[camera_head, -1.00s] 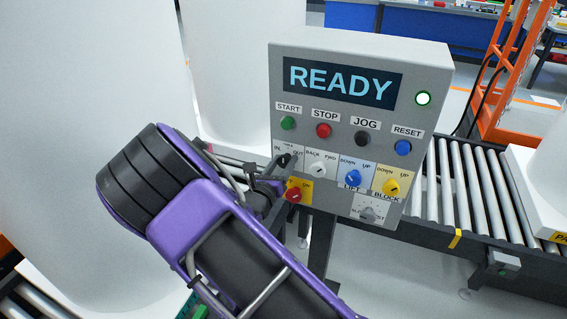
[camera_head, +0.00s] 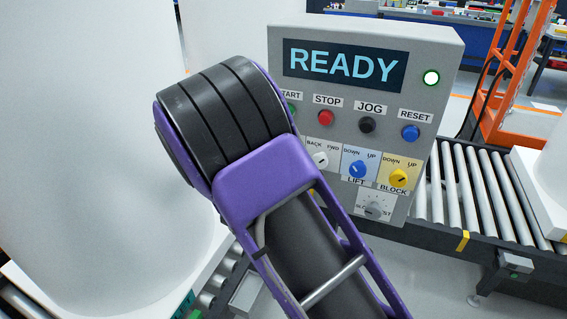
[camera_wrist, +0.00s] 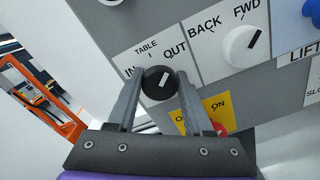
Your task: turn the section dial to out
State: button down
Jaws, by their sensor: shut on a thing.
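The black section dial (camera_wrist: 157,84) sits on the control panel in the wrist view, between the IN and OUT marks, under a small label that reads TABLE. Its white pointer line slants up and to the right, toward the OUT side. My gripper (camera_wrist: 158,78) is shut on the dial, with one finger on each side of it. In the head view my purple and black arm hides the dial and the gripper. The panel (camera_head: 440,85) there shows READY on its screen.
The white BACK/FWD dial (camera_wrist: 240,46) is just right of the gripper. A red knob (camera_wrist: 219,129) on a yellow plate lies close below the right finger. The blue LIFT dial (camera_head: 357,169) and yellow BLOCK dial (camera_head: 398,178) are further right. A roller conveyor (camera_head: 475,195) runs behind the panel.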

jog(key=shift+f+m+b, duration=0.1)
jog(key=shift+m+b, duration=0.9)
jog(key=shift+b, duration=0.05)
jog(key=shift+c, duration=1.5)
grip_release()
jog(key=v, duration=1.7)
jog(key=shift+s+p, duration=0.2)
jog(key=shift+p, duration=0.2)
jog(key=shift+r, duration=0.2)
